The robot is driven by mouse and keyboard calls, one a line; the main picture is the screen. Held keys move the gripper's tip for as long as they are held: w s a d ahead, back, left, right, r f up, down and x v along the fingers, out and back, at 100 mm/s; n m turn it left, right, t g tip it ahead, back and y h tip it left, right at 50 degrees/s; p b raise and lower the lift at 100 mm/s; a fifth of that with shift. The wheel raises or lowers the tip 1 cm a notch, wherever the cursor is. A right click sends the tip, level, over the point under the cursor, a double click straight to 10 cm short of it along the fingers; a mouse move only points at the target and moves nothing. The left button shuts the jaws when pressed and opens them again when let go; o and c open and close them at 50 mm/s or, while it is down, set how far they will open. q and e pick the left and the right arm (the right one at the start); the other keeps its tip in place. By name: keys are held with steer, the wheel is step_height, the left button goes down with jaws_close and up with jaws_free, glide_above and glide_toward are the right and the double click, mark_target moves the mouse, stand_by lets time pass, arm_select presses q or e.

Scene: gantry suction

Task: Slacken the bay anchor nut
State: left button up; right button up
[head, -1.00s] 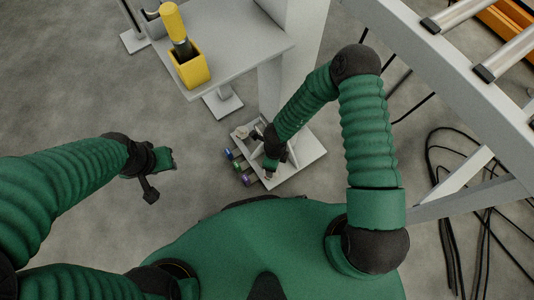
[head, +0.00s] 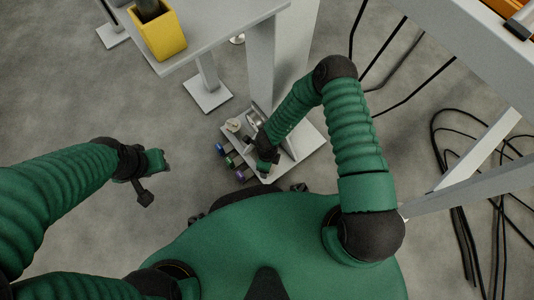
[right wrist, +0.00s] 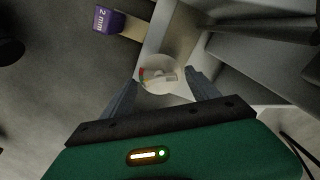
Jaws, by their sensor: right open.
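A grey floor plate (head: 308,143) lies at the foot of the column. A pale round disc (right wrist: 164,74) with red and green marks sits between my right gripper's fingers (right wrist: 160,92) in the right wrist view. The fingers are open and spread on either side of it; I cannot tell whether they touch it. I cannot tell for sure whether this disc is the anchor nut. In the head view my right gripper (head: 265,168) is low over the plate's near left edge and hides what is beneath. My left gripper (head: 160,163) hangs over bare floor; its jaws are unclear.
A purple block marked 2 mm (right wrist: 109,21) is beside the disc; green (head: 229,162) and blue (head: 220,149) pieces line the same plate edge. Another pale disc (head: 233,125) is farther back. A table (head: 222,22) holds a yellow container (head: 160,38). Black cables (head: 465,200) lie right.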

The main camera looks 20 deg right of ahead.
steer(key=shift+f, duration=0.15)
steer(key=c, duration=1.4)
steer(key=shift+o, duration=0.2)
steer(key=shift+r+n+p, duration=0.2)
steer(key=shift+n+p, duration=0.3)
steer(key=shift+p, duration=0.3)
steer(key=shift+n+p, duration=1)
steer(key=shift+p, duration=0.1)
steer(key=shift+f+n+p, duration=0.1)
steer(key=shift+n+p, duration=0.55)
steer(key=shift+n, duration=0.35)
steer(key=shift+f+n+p, duration=0.1)
steer(key=shift+n+p, duration=0.2)
steer(key=shift+n, duration=0.8)
steer(key=shift+w, duration=0.1)
steer(key=o, duration=1.4)
steer(key=shift+c, duration=0.2)
